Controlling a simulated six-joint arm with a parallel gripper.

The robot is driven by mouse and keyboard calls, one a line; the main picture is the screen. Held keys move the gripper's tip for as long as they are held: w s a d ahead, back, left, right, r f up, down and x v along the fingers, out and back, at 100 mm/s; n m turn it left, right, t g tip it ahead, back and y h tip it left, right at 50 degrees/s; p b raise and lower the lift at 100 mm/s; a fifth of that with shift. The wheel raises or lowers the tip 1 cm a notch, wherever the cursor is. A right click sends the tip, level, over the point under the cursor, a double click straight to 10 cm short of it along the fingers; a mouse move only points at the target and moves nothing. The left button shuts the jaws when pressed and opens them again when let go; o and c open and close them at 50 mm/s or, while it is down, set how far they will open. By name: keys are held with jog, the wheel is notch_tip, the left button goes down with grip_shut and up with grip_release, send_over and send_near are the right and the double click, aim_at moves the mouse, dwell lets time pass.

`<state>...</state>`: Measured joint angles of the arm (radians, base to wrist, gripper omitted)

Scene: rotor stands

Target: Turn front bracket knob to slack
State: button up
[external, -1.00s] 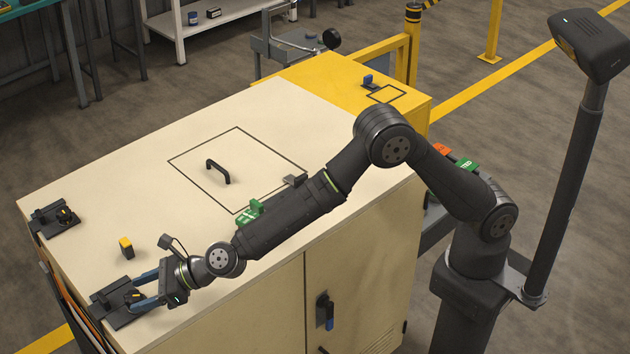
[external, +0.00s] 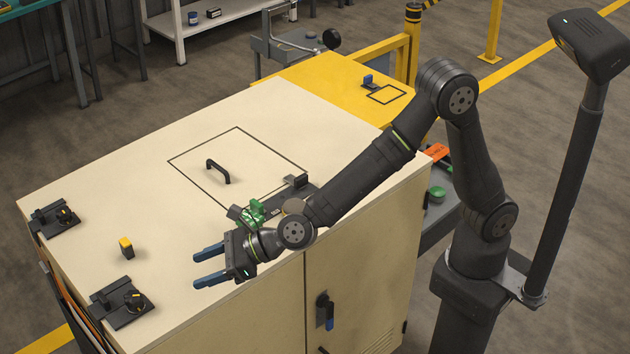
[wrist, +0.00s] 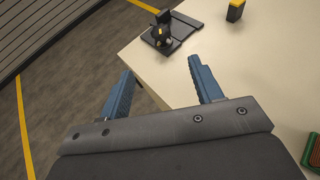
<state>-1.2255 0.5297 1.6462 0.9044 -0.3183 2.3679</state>
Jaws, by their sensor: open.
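Two dark brackets with black knobs sit along the left edge of the cream cabinet top. The near bracket (external: 122,303) has a round knob (external: 134,301) with a small yellow mark; the far bracket (external: 55,218) has a similar knob (external: 66,215). In the wrist view, a bracket (wrist: 172,34) and its knob (wrist: 160,36) lie beyond the fingers near the cabinet corner. The knob's exact pointing is too small to tell. My gripper (external: 201,266) is open and empty, apart from and to the right of the near bracket. Its blue fingers (wrist: 160,72) are spread in the wrist view.
A yellow-and-black block (external: 126,247) stands between the brackets. A green part (external: 256,211) on a dark fixture sits behind my wrist, partly hidden. A black handle (external: 218,171) rises from the outlined panel. The cabinet top between my fingers and the near bracket is clear.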

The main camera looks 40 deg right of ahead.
aim_at(135, 297)
jog(key=shift+s+d+r, duration=0.15)
jog(key=shift+s+d, duration=0.05)
jog(key=shift+d, duration=0.05)
jog(key=shift+s+a+m+t+h, duration=2)
jog(key=shift+s+a+m+h, duration=0.5)
jog(key=shift+a, duration=0.5)
jog(key=x, duration=1.7)
jog(key=shift+a, duration=0.2)
jog(key=shift+y, duration=0.3)
jog(key=c, duration=1)
